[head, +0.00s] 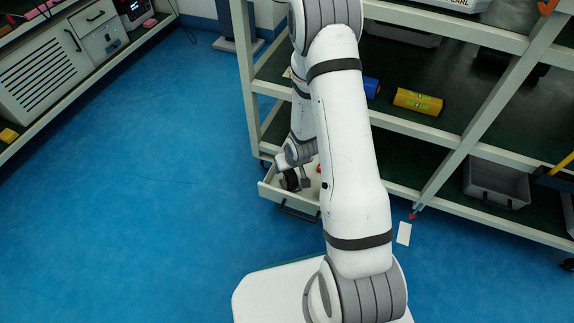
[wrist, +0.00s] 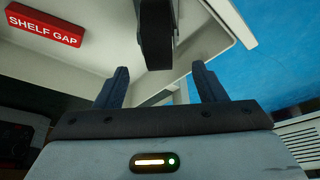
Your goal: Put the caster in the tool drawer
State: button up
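The tool drawer (head: 270,190) is a white drawer, pulled open at the lower left of the shelf rack. The caster (wrist: 155,38), with a dark wheel and a grey part beside it, shows at the top of the wrist view against the drawer's pale inside (wrist: 100,60). Its upper end is cut off by the frame. My gripper (wrist: 160,67) is open, its two dark fingers apart with a gap between them and the caster. In the head view, my gripper is over the drawer, and a dark round shape there (head: 291,181) looks like the caster wheel.
A red "SHELF GAP" block (wrist: 45,25) is in the drawer. A yellow level (head: 418,101) and a blue item (head: 371,87) lie on the shelf above. A grey bin (head: 497,184) stands on the lower shelf at right. The blue floor (head: 130,190) at left is clear.

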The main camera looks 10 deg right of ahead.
jog(key=shift+r, duration=0.25)
jog(key=s+d+r+m+g+h+p, duration=0.1)
jog(key=s+r+p, duration=0.3)
jog(key=r, duration=0.9)
jog(key=s+d+r+p, duration=0.15)
jog(key=s+r, duration=0.35)
jog(key=r, duration=0.8)
jog(key=s+a+r+g, duration=0.2)
jog(key=s+a+r, duration=0.1)
jog(key=s+r, duration=0.8)
jog(key=shift+s+m, duration=0.4)
jog(key=shift+c, duration=0.2)
